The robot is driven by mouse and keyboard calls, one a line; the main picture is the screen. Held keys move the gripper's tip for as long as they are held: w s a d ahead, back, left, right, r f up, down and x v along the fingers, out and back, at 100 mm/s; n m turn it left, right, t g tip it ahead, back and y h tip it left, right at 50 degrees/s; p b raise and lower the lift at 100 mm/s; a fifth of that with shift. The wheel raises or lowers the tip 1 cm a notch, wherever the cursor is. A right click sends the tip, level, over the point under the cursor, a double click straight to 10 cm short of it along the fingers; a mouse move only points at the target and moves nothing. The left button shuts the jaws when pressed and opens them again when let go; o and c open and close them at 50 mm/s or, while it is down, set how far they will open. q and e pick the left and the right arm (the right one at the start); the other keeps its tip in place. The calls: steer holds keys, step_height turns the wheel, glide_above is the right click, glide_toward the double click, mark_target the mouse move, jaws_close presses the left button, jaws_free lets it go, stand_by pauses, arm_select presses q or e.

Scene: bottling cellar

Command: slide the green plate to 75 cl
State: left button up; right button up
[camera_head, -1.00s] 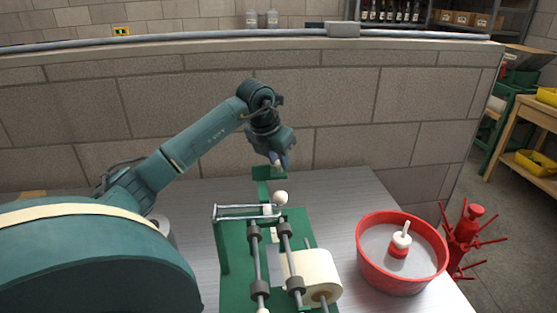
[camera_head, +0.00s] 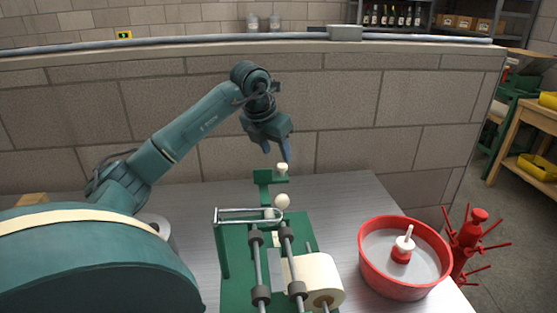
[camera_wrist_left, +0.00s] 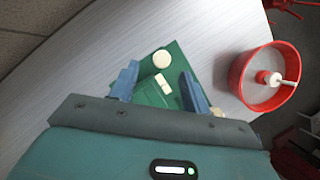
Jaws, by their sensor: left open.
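The green plate (camera_head: 264,177) is at the far end of the green labelling machine (camera_head: 234,290), with a cream knob (camera_head: 282,168) standing on its right part. My left gripper (camera_head: 276,155) is open and empty, fingers pointing down, just above the knob. In the left wrist view, the knob (camera_wrist_left: 161,59) shows between the two blue fingertips (camera_wrist_left: 159,72), with the green plate (camera_wrist_left: 178,57) beneath it. A small cream piece lies nearer the hand. I cannot read any 75 cl mark. My right gripper is not in view.
The machine carries grey rollers, a metal bar, a ball knob (camera_head: 282,201) and a cream label roll (camera_head: 318,278). A red basin (camera_head: 364,262) with a red-and-white tool stands at right. A block wall rises behind the steel table (camera_head: 350,190). Bare table lies between machine and basin.

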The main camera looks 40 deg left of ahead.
arm_select(q)
steer(key=v, duration=0.8)
steer(key=shift+r, duration=0.35)
steer(key=shift+s+f, duration=0.1)
steer(key=shift+s, duration=0.15)
